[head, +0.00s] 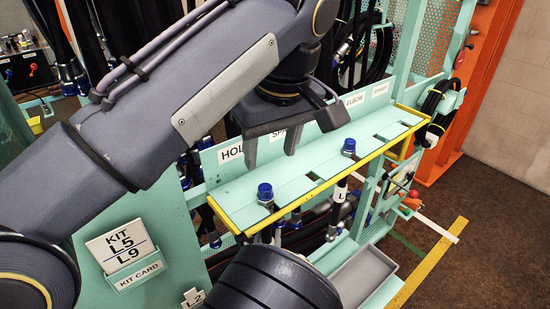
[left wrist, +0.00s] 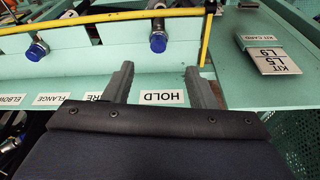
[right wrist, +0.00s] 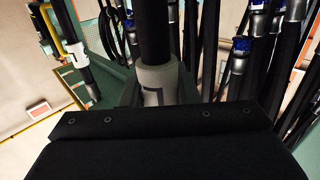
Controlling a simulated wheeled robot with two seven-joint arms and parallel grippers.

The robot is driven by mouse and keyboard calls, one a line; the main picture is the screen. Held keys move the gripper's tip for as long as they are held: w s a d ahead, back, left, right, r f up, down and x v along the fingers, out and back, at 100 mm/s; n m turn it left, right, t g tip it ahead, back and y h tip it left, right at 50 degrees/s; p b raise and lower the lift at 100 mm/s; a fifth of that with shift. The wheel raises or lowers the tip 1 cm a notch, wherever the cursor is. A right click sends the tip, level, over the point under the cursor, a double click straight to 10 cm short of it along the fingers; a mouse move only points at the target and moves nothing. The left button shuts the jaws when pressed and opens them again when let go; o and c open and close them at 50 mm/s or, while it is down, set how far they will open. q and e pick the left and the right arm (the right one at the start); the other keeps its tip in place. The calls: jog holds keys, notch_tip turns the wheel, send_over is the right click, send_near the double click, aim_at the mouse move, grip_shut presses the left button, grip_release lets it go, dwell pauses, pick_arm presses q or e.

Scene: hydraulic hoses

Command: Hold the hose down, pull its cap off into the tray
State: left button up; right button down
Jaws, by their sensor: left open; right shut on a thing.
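Two blue-capped hose ends stand in the teal rack shelf (head: 310,172): a near blue cap (head: 265,192) and a farther blue cap (head: 348,146). My left gripper (head: 270,146) is open and empty above the shelf, behind the near cap. In the left wrist view its fingers (left wrist: 158,84) point toward this cap (left wrist: 158,42), apart from it. My right gripper (right wrist: 157,90) is shut on a black hose (right wrist: 155,30) at its white labelled sleeve. In the head view its fingers are hidden. A grey tray (head: 389,265) lies low at right.
A yellow strip (head: 300,202) edges the shelf. Label plates, including HOLD (left wrist: 162,97), line its back. A kit card (head: 122,246) stands at left. More hoses hang behind and below; an orange post (head: 480,80) stands at right. Above the shelf's right part there is free room.

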aim_at(265, 186)
jog(key=shift+s, duration=0.1)
pick_arm(q)
jog(key=shift+m+t, duration=0.6)
jog(key=shift+t, duration=0.3)
jog(key=x, duration=0.6)
jog(key=s+x, duration=0.1)
jog(key=x, duration=0.3)
jog(key=shift+f, duration=0.15)
jog(key=shift+c, duration=0.2)
grip_shut()
jog(key=shift+r, duration=0.25)
jog(key=shift+r, duration=0.9)
